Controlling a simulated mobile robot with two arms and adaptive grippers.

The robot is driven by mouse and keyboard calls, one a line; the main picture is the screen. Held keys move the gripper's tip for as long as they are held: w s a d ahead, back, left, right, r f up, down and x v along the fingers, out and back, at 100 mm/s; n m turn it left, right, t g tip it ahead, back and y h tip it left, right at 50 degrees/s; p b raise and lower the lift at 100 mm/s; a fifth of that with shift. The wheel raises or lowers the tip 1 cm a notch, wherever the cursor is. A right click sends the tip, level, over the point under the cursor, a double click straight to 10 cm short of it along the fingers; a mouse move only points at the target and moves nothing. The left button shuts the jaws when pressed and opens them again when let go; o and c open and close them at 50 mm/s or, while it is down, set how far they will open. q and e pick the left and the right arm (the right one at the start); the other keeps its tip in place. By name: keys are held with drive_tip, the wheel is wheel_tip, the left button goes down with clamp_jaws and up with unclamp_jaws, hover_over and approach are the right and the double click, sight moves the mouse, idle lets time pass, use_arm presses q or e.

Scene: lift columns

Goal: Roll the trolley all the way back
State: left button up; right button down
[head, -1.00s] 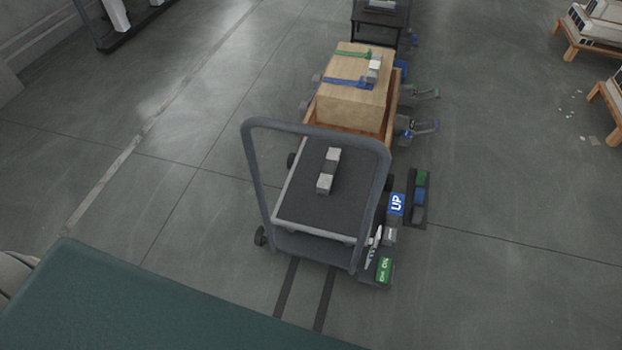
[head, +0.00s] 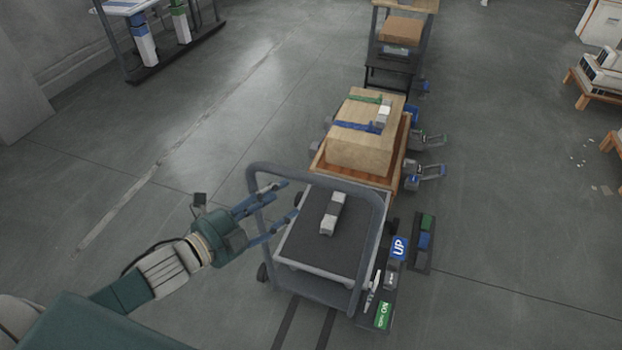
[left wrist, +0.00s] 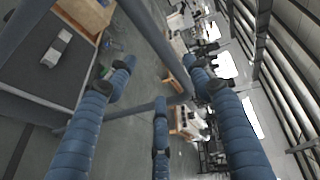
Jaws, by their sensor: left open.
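The trolley has a dark flat deck (head: 300,250) and a tall grey hoop handle (head: 335,178) at its near end. A light and dark grey block (head: 333,214) lies on the deck. My left gripper (head: 291,199) is open at the left side of the handle, its fingers reaching over the handle's left upright. In the left wrist view the handle tube (left wrist: 155,42) passes between the spread fingers, and the deck (left wrist: 42,72) shows at left. I cannot tell whether any finger touches the tube. My right gripper is not in view.
A strapped cardboard box (head: 360,150) in a wooden crate stands just beyond the trolley. An UP pedal (head: 398,248) and an ON pedal (head: 383,314) sit along its right side. Dark floor strips (head: 287,322) run toward me. The floor at left is open.

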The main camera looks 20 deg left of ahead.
sight(310, 182)
use_arm(q)
drive_tip(key=p+x, duration=0.1)
drive_tip(key=x, duration=0.9)
drive_tip(key=shift+w+d, duration=0.25)
drive_tip(key=shift+w, duration=0.1)
drive_tip(key=shift+s, duration=0.1)
clamp_jaws()
